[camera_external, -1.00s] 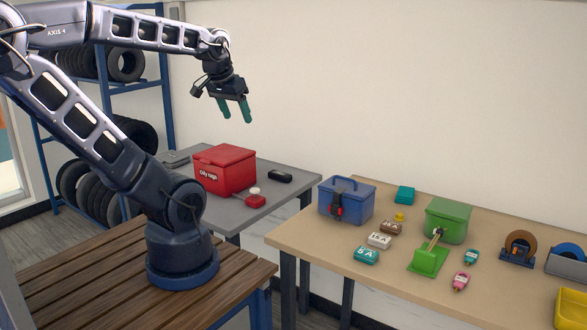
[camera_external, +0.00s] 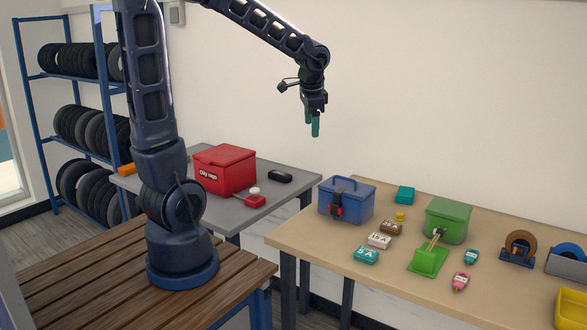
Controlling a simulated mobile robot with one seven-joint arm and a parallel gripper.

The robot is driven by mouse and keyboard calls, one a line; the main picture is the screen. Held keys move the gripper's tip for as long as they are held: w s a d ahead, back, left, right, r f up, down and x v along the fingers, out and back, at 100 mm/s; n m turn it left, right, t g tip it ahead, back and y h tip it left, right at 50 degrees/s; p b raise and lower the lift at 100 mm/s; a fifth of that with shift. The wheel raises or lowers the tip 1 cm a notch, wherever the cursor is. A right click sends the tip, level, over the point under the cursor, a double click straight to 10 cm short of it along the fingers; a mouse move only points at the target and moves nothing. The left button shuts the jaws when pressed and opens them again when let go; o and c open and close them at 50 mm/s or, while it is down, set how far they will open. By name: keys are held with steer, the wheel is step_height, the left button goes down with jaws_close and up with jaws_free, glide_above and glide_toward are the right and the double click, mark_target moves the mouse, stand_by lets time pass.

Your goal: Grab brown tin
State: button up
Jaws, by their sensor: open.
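The brown tin (camera_external: 391,228) lies on the tan table. It is small, with pale lettering on its top. A white tin (camera_external: 379,240) and a teal tin (camera_external: 366,256) lie in front of it in a row, and a small yellow piece (camera_external: 400,217) is just behind it. My gripper (camera_external: 312,124) hangs in the air, fingers down, up and to the left of the brown tin and well apart from it. It is open and empty, with green fingertips seen nearly edge-on.
A teal block (camera_external: 405,194) is behind. A red bin (camera_external: 225,170) stands on the grey table. Tan table (camera_external: 400,295) is clear in front.

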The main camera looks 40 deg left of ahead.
steer(key=w+d+f+m+g, duration=0.1)
steer(key=w+d+f+m, duration=0.1)
steer(key=w+d+f, duration=0.3)
steer(key=w+d+f+m, duration=0.2)
steer(key=d+f+m, duration=0.15)
steer(key=d, duration=0.35)
steer(key=m+g+h, duration=0.1)
steer(key=m, duration=0.3)
glide_above(391, 224)
steer(key=f, duration=1.6)
steer(key=shift+w+d+f, duration=0.15)
steer(key=shift+d+f, duration=0.05)
steer(key=shift+s+a+f, duration=0.1)
steer(key=shift+f, duration=1.2)
steer(key=shift+s+f, duration=0.1)
steer(key=shift+f, duration=1.2)
steer(key=shift+c, duration=0.2)
steer(key=c, duration=1)
